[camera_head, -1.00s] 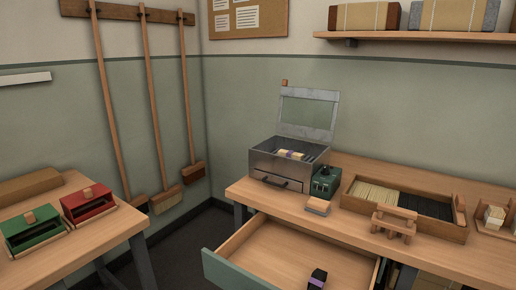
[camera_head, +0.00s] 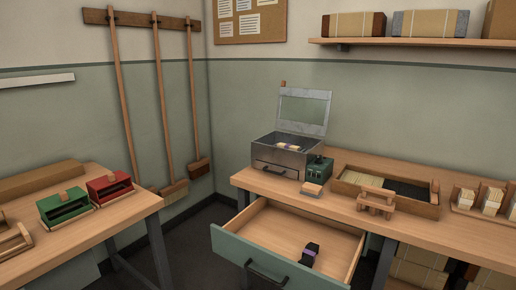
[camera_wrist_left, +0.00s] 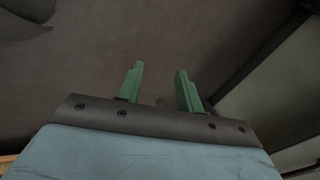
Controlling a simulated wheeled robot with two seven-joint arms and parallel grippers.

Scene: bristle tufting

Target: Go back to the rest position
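My left gripper (camera_wrist_left: 158,85) shows in the left wrist view with its two green fingers apart and nothing between them. It faces a dark, plain surface. Neither gripper shows in the head view, and my right gripper is in no view. In the head view, a bench with an open drawer (camera_head: 278,235) stands at the right. A dark block with a purple band (camera_head: 309,256) lies in the drawer. A metal box with its lid raised (camera_head: 283,168) stands on the bench and holds light pieces with a purple band (camera_head: 288,144).
A green box (camera_head: 65,206) and a red box (camera_head: 109,188) stand on the left table (camera_head: 110,222). A tray of bristles (camera_head: 350,178) and a small wooden stand (camera_head: 375,204) are on the bench. Brooms hang on the wall. The floor between the tables is clear.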

